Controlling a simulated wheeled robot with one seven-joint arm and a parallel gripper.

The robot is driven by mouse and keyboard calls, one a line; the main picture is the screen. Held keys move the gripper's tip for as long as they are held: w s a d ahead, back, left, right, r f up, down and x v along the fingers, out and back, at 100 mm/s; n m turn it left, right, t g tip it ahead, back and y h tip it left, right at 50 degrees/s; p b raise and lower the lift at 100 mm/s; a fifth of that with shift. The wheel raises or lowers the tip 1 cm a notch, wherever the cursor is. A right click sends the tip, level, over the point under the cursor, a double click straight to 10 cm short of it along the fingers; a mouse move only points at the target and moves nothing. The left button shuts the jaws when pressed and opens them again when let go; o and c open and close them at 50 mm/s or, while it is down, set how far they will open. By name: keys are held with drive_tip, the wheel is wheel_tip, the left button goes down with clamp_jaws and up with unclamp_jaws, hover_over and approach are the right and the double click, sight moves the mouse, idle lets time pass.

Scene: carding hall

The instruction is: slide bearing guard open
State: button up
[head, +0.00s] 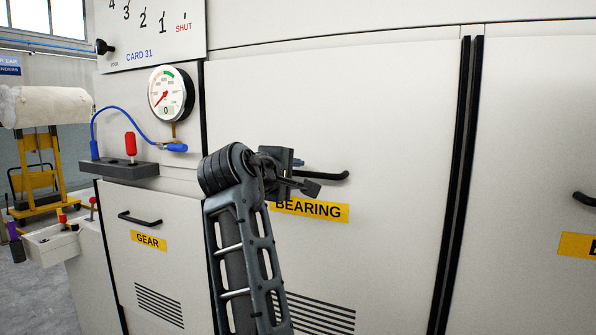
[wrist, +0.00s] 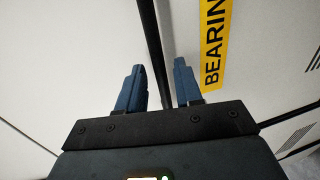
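The bearing guard (head: 400,130) is a large pale panel with a yellow BEARING label (head: 312,208) and a black bar handle (head: 328,176) just above it. My gripper (head: 304,175) is at the left part of this handle, with the arm hiding that end. In the wrist view, the two blue fingers (wrist: 157,68) are apart, and the black handle (wrist: 150,35) runs between them with narrow gaps at its sides. I cannot tell how deep it sits between the fingers. The label (wrist: 214,45) lies to the right of them.
Left of the guard is a GEAR panel (head: 165,215) with its own handle. Above it are a pressure gauge (head: 170,93), a blue hose (head: 118,109) and a red-handled lever (head: 130,145). Dark vertical strips (head: 460,170) edge the guard's right side, with another panel (head: 540,130) beyond.

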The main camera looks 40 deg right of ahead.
drive_tip(key=shift+x, duration=1.25)
clamp_jaws()
